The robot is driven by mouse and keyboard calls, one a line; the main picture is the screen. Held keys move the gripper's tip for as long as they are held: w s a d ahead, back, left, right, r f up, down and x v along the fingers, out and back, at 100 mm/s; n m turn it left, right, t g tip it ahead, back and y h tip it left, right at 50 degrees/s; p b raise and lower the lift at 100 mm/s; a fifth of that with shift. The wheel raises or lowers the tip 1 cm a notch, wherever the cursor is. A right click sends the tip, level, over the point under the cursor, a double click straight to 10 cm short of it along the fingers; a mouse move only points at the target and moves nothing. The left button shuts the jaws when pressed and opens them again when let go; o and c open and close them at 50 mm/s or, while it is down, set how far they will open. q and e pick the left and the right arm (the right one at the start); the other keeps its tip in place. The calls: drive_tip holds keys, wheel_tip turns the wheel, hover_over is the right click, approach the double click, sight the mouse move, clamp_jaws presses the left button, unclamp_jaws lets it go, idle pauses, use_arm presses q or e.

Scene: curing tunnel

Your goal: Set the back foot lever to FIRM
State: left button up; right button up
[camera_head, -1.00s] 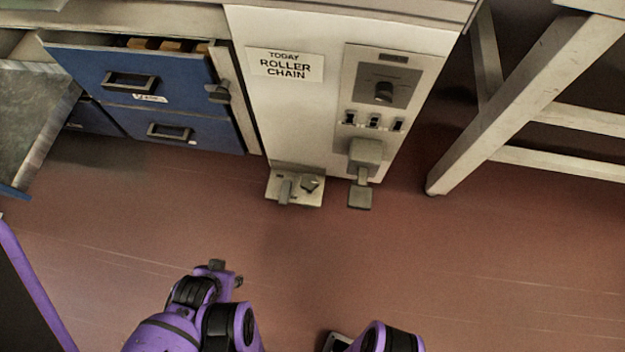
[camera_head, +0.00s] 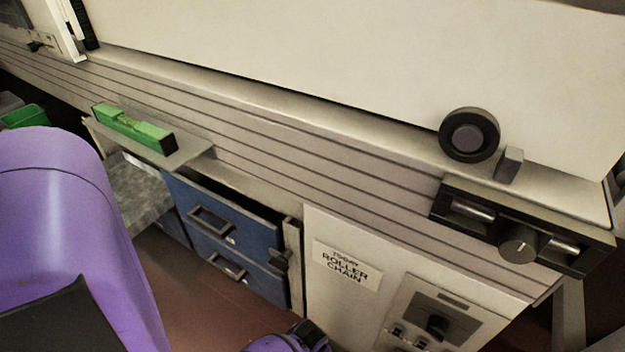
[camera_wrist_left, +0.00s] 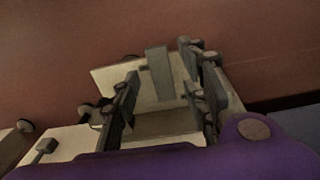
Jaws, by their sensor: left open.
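In the left wrist view, a pale foot plate (camera_wrist_left: 108,76) stands out over the red floor. A grey upright lever (camera_wrist_left: 158,72) rises from it. My left gripper (camera_wrist_left: 162,98) is open, with one finger on each side of the lever in the picture; I cannot tell whether either touches it. A dark knob-like part (camera_wrist_left: 88,112) shows left of the fingers, partly hidden. No FIRM marking is readable, and I cannot tell which lever is the back one. The head view shows neither the plate nor either gripper, only purple parts of my arms.
The cabinet has a ROLLER CHAIN sign (camera_head: 346,265) and a dial panel (camera_head: 441,315). Blue drawers (camera_head: 225,231) are to its left.

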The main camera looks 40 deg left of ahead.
use_arm(q)
wheel_tip(320, 180, down, 2)
drive_tip(key=shift+b, duration=0.35)
drive_tip(key=shift+w, duration=0.1)
drive_tip(key=shift+c, duration=0.5)
clamp_jaws()
